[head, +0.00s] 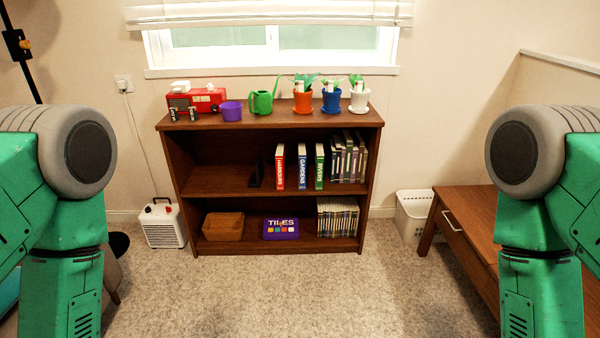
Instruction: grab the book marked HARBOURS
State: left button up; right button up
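Three large books stand upright and apart from one another on the upper shelf of a brown bookcase (215,186). The red book (279,168) is leftmost, and its small white spine lettering looks like HARBOURS. The blue book (302,168) in the middle seems to read GARDENS. The green book (319,168) on the right seems to read RIVERS. My green arms show at the left and right edges, well short of the bookcase. Neither gripper is in view.
Plants, a watering can (263,102) and a red radio (197,100) stand on top. A wooden table (470,222) is at right. Carpet in front is clear.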

aim_at(280, 152)
jog(key=i+l, duration=0.35)
jog(key=i, duration=0.3)
jog(key=i+l+u, duration=0.1)
jog(key=i+l, duration=0.3)
jog(key=i, duration=0.25)
jog(key=i+l, duration=0.4)
jog(key=i, duration=0.2)
jog(key=i+l+u, duration=0.1)
jog(key=i+l, duration=0.35)
jog(key=i, duration=0.2)
